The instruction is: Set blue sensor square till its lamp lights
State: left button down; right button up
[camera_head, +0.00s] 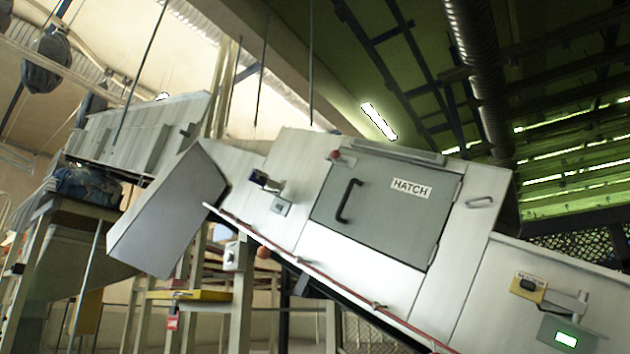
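A small dark sensor-like block (265,181) with a hint of blue sits on a bracket on the pale machine's side, left of the hatch. It looks angled, but it is too small to tell whether it is square. A small plate with a pale window (281,207) is just below it; I cannot tell whether that lamp is lit. At the lower right, a dark sensor on a yellow labelled plate (530,286) sits beside a grey bracket. A green box below it has a bright lit lamp (566,339). Neither of my grippers is in view.
The view is tilted. A grey door marked HATCH (387,208) with a black handle is shut. A red cord (330,284) runs along the machine's lower edge. A yellow step (188,295) stands below, and a dark blue bag (88,187) lies at the left.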

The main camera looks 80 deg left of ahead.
aim_at(260, 178)
jog(key=l+u, duration=0.1)
jog(key=u, duration=1.5)
